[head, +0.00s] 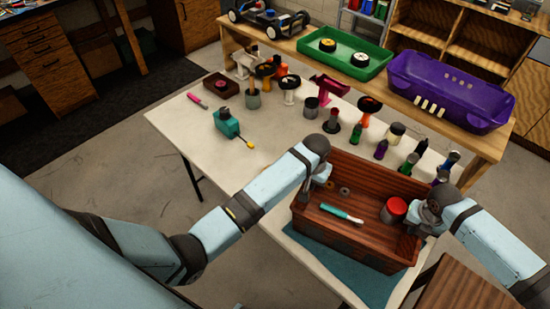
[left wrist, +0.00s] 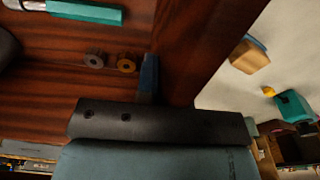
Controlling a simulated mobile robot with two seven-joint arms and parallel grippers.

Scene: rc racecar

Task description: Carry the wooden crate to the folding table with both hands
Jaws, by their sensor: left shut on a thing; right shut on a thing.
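The reddish-brown wooden crate (head: 345,247) is at the near right part of the white folding table (head: 185,125), over a blue-teal mat (head: 370,287). I cannot tell whether it touches the mat. Inside are a teal-handled tool (head: 342,213), a red-lidded can (head: 396,208) and two small rings (head: 344,191). My left gripper (head: 308,190) is shut on the crate's left end wall. My right gripper (head: 425,220) is shut at the right end wall, its fingers partly hidden. The left wrist view shows the crate floor (left wrist: 60,65), the rings and a finger by the wall.
Bottles (head: 382,148), cups and tools crowd the table's far side, some close behind the crate. A teal power tool (head: 226,122) lies at left. A bench behind holds a green tray (head: 345,62) and purple bin (head: 450,90). A wooden box (head: 465,285) stands at near right.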

